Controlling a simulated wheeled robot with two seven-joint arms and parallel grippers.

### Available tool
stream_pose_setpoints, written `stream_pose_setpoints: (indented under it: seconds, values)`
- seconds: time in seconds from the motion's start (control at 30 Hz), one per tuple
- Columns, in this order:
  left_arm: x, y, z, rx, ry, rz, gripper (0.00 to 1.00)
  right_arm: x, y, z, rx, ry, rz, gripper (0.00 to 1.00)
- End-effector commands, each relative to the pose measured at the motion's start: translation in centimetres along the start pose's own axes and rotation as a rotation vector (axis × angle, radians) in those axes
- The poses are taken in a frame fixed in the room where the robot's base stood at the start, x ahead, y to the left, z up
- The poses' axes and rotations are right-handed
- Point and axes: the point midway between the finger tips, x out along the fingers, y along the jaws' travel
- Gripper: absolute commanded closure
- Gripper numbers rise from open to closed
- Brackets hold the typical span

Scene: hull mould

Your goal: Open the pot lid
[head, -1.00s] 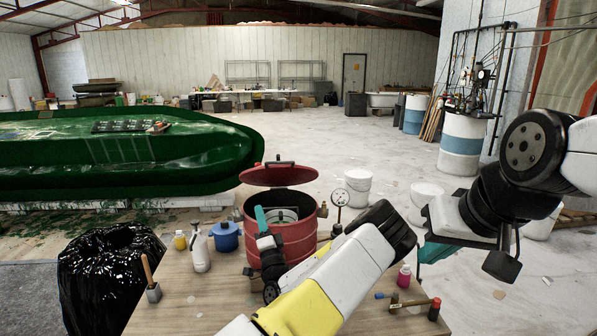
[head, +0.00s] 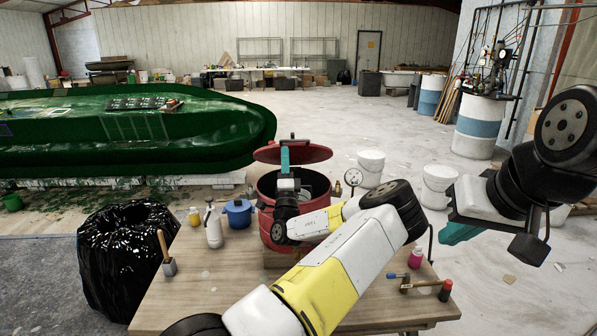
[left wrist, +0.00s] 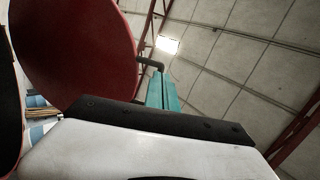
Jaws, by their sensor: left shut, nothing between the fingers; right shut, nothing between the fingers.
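The red pot (head: 268,205) stands on the wooden table, partly hidden behind my left arm. Its red lid (head: 318,153) is raised above the pot, leaving a gap over the dark opening. A dark handle (head: 292,137) shows on the lid's top. My left gripper (head: 285,157), with teal fingers, is shut and empty, upright in front of the lid. In the left wrist view the lid (left wrist: 75,40) fills the upper left, and the teal fingers (left wrist: 162,92) are together beside the black handle (left wrist: 150,63). My right gripper (head: 459,233) is shut and empty at the right, away from the pot.
A blue pot (head: 238,213), a white spray bottle (head: 212,228) and a yellow bottle (head: 194,217) stand left of the red pot. A pink bottle (head: 415,257) and a hammer (head: 428,286) are at the table's right. A black bag (head: 115,260) is beside the table.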

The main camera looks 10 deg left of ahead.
Motion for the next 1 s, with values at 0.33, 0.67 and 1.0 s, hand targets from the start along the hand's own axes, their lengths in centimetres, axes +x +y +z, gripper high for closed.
stream_pose_setpoints:
  seconds: [0.33, 0.67, 1.0]
  values:
    - [1.8, 0.0, 0.0, 0.000, 0.000, 0.000, 1.00, 0.0, 0.0, 0.0, 0.000, 0.000, 0.000, 1.00]
    - [2.0, -0.1, 0.0, -0.001, -0.001, 0.007, 1.00, 0.0, 0.0, 0.0, 0.000, 0.000, 0.000, 1.00]
    - [7.3, -1.7, 0.1, -0.005, -0.004, 0.140, 1.00, 0.0, 0.0, 0.0, 0.000, 0.000, 0.000, 1.00]
